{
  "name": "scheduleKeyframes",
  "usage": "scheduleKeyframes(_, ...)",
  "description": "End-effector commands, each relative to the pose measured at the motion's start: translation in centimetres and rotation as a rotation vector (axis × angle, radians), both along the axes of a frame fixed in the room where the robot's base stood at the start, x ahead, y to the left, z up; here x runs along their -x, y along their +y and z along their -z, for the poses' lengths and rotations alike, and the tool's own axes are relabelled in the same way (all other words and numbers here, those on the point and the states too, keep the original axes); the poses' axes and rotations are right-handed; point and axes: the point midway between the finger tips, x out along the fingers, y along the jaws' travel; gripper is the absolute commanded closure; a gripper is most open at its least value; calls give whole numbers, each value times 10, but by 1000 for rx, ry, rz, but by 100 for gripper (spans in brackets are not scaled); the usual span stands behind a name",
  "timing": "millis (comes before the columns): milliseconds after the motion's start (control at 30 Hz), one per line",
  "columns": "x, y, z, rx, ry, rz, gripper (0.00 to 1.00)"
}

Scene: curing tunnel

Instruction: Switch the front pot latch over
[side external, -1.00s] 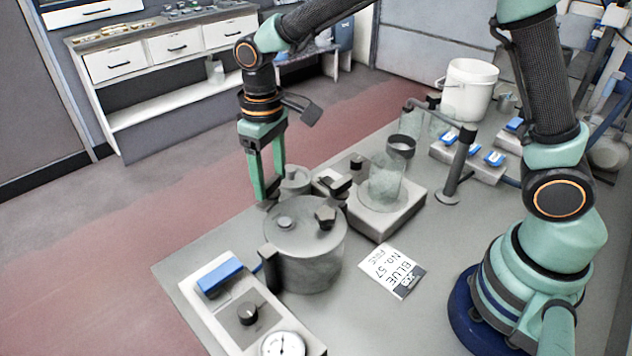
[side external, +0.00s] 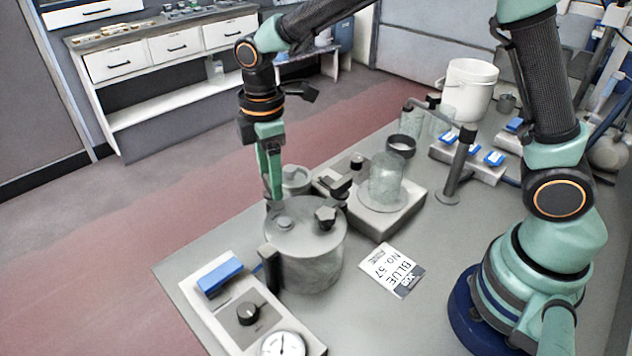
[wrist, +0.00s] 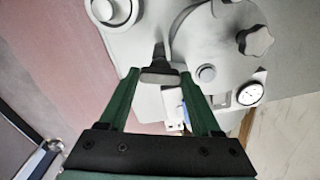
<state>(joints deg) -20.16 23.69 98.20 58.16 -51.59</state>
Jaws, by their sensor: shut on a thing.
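The front pot (side external: 305,262) is a grey cylinder with a flat lid, a black knob and a small round cap on top. In the wrist view its lid (wrist: 195,40) fills the upper right. My gripper (side external: 274,203) points down at the far left rim of the pot. In the wrist view my gripper (wrist: 160,74) has its fingers on either side of the front pot latch (wrist: 160,77), a grey tab on a dark stem, and is shut on it. In the side external view the fingers hide most of the latch.
A smaller lidded pot (side external: 296,178) stands just behind my fingers. A glass jar (side external: 386,180) stands on a grey base to the right. A control box (side external: 225,305) with a blue block, knob and gauge stands in front. A printed card (side external: 392,270) lies on the table.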

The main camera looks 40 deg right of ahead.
Motion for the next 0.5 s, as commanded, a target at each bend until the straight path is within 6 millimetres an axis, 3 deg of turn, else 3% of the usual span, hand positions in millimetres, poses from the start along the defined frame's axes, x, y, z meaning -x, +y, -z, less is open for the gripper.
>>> scheduleKeyframes(500,-1,1,-3,-1,-4,-297,91)
